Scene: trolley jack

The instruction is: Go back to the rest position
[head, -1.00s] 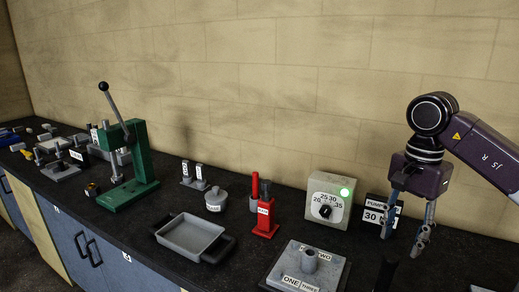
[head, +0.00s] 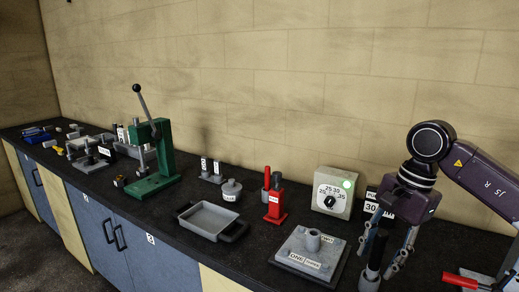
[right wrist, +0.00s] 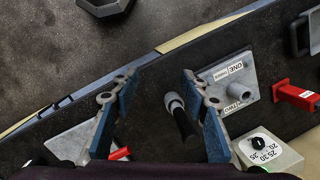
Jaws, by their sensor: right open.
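My right gripper (head: 379,260) is at the right of the head view, fingers pointing down over the worktop. Its fingers are open and apart; they also show in the right wrist view (right wrist: 147,90). A black upright handle (head: 371,270) with a grey collar stands by the fingers in the head view. In the right wrist view the handle (right wrist: 183,120) shows between the fingers, with nothing visibly gripped. I cannot tell whether it touches a finger. My left gripper is not in view.
A grey block plate (head: 313,250), a red jack-like piece (head: 275,203), a dial box (head: 333,193) and a "30" sign (head: 372,208) stand near my right arm. A grey tray (head: 208,221) and green press (head: 155,160) are farther left. A red-handled item (head: 461,281) lies at right.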

